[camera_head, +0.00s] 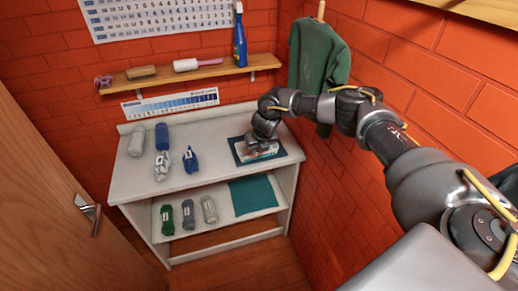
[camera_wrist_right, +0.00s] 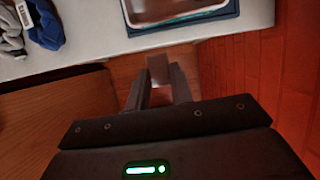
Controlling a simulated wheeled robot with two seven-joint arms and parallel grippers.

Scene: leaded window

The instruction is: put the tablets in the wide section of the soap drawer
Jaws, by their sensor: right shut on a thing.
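My right gripper (camera_head: 262,146) is over the dark blue tray (camera_head: 283,153) at the right of the white bench. A white-rimmed, shallow container (camera_head: 258,156), perhaps the soap drawer, lies in the tray, partly hidden by the gripper. It also shows cut off at the top of the right wrist view (camera_wrist_right: 165,10). Its sections cannot be made out. My left gripper is not in view.
Several rolled bundles, such as a blue one (camera_head: 191,158), lie on the bench's left half. The lower shelf (camera_head: 228,214) holds more bundles and a teal mat (camera_head: 253,193). A brick wall (camera_head: 340,190) stands close at right, a wooden door (camera_head: 50,200) at left.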

